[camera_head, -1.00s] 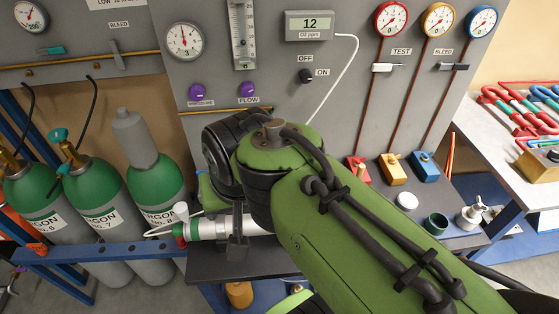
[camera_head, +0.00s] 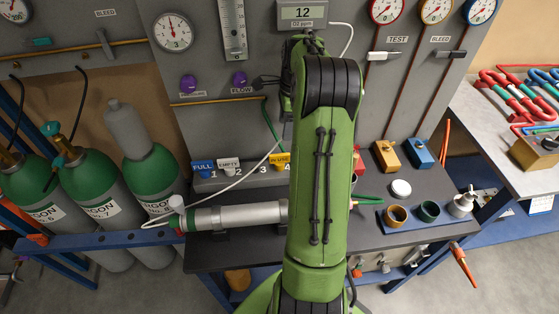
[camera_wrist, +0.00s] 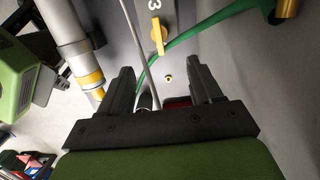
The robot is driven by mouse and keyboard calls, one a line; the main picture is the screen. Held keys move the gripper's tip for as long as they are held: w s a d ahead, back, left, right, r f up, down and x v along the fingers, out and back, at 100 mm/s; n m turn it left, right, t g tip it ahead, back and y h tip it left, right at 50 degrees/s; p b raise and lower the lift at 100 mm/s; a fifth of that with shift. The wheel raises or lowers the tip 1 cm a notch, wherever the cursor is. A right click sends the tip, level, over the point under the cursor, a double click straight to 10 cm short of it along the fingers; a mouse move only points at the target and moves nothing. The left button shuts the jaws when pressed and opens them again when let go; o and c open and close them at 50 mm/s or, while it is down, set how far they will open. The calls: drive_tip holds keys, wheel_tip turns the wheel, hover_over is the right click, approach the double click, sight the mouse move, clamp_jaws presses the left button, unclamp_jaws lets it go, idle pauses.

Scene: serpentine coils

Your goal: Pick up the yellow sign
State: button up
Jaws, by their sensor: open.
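The yellow sign (camera_head: 279,160), marked IN USE, stands on the grey numbered ledge between the numbers 3 and 4, just left of my arm in the head view. In the wrist view a narrow yellow piece (camera_wrist: 159,38) beside the number 3 appears to be this sign seen nearly edge-on. My gripper (camera_wrist: 160,68) is open, with nothing held between its two dark fingers. The yellow piece lies beyond the fingertips, roughly in line with the gap, and apart from them. My arm hides much of the gripper in the head view.
A blue FULL sign (camera_head: 203,169) and a white EMPTY sign (camera_head: 229,165) stand left along the ledge. A grey cylinder (camera_head: 238,216) lies on the dark bench. A green hose (camera_wrist: 205,32) and a thin pale line (camera_wrist: 134,45) run near the fingers.

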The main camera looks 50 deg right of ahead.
sight(279, 162)
drive_tip(key=f+b, duration=0.1)
drive_tip(key=f, duration=0.4)
drive_tip(key=w+a+f+b, duration=0.1)
drive_tip(key=f, duration=0.4)
drive_tip(key=a+f+b, duration=0.1)
drive_tip(key=f, duration=0.4)
drive_tip(key=shift+w+f, duration=0.15)
drive_tip(key=shift+f, duration=0.25)
drive_tip(key=shift+r, duration=0.15)
drive_tip(key=c, duration=1.1)
